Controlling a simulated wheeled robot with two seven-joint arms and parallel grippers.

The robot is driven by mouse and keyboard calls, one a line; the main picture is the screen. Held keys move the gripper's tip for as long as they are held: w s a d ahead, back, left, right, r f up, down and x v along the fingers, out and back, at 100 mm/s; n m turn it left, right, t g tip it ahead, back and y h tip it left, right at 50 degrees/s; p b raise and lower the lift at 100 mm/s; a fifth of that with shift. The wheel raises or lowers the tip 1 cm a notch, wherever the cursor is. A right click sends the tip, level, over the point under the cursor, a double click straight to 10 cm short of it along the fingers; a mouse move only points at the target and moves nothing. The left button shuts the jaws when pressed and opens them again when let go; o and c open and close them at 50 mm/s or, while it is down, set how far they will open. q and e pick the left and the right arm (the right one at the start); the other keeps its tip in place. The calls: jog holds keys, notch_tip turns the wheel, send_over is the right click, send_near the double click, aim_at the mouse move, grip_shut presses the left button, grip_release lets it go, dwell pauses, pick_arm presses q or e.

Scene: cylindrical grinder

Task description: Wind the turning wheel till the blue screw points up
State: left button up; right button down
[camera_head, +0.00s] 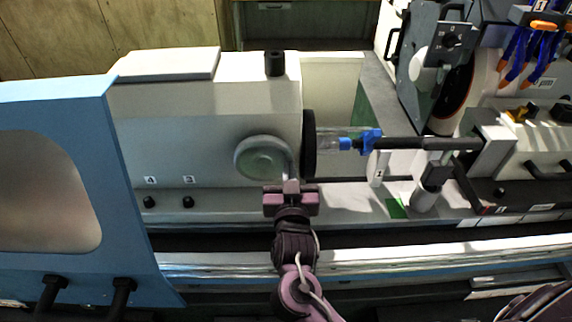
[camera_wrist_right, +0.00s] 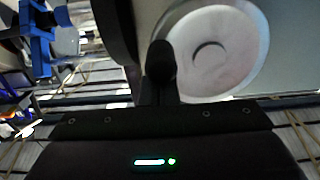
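The turning wheel (camera_head: 262,158) is a round grey-green disc on the front of the pale machine housing. In the right wrist view the wheel (camera_wrist_right: 215,50) fills the upper right, with a dark knob-like handle (camera_wrist_right: 161,62) in front of its left edge. My right gripper (camera_head: 291,187) is at the wheel's lower right edge. Its fingers look close together, at the handle; their tips are mostly hidden. Right of the wheel, a blue clamp with the blue screw (camera_head: 371,140) sits on the shaft. It also shows in the right wrist view (camera_wrist_right: 38,40). The screw's exact direction is hard to tell. My left gripper is out of view.
A black round plate (camera_head: 309,144) stands just right of the wheel. A dark shaft (camera_head: 420,143) runs right to the tailstock. A blue door panel (camera_head: 60,190) stands at the left.

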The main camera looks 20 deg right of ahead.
notch_tip(320, 180, down, 3)
jog(key=shift+a+r+b, duration=0.1)
jog(key=shift+a+b, duration=0.05)
jog(key=shift+b, duration=0.2)
jog(key=shift+a+f, duration=0.3)
jog(key=shift+f, duration=0.35)
jog(key=shift+s+a, duration=0.1)
jog(key=shift+s, duration=0.25)
jog(key=p+v, duration=0.2)
jog(key=v, duration=0.6)
jog(key=shift+r+p, duration=0.35)
jog(key=shift+p, duration=0.05)
